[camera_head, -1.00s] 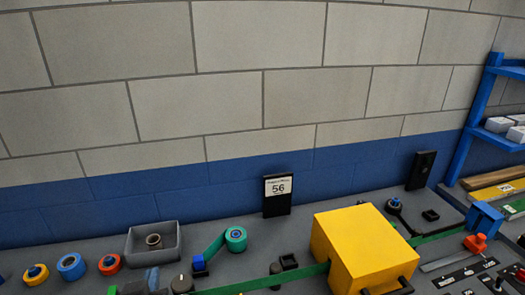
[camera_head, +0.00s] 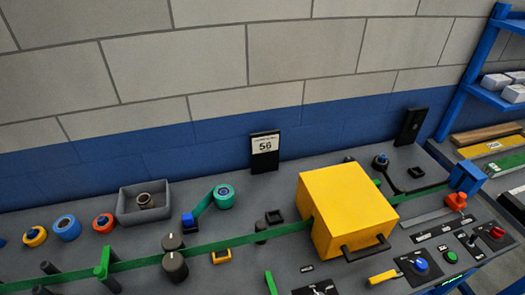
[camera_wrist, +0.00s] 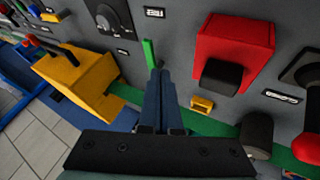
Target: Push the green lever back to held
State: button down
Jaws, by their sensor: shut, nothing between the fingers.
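The green lever (camera_wrist: 149,52) stands out from the grey panel in the wrist view, just beyond the tips of my gripper (camera_wrist: 160,74). My gripper's two fingers are shut together and empty. The fingertips overlap the lower end of the lever in the picture; I cannot tell whether they touch it. In the head view a green lever (camera_head: 271,284) shows at the bottom edge, cut off by the frame. My gripper is outside the head view.
A yellow box (camera_head: 345,210) with a black handle stands right of the lever, with a green band (camera_head: 215,244) running across the panel. In the wrist view a red box (camera_wrist: 235,45) stands to the right, near a small yellow bracket (camera_wrist: 202,104) and a black knob (camera_wrist: 255,130).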

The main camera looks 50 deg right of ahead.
aim_at(272, 290)
jog(key=x, duration=0.8)
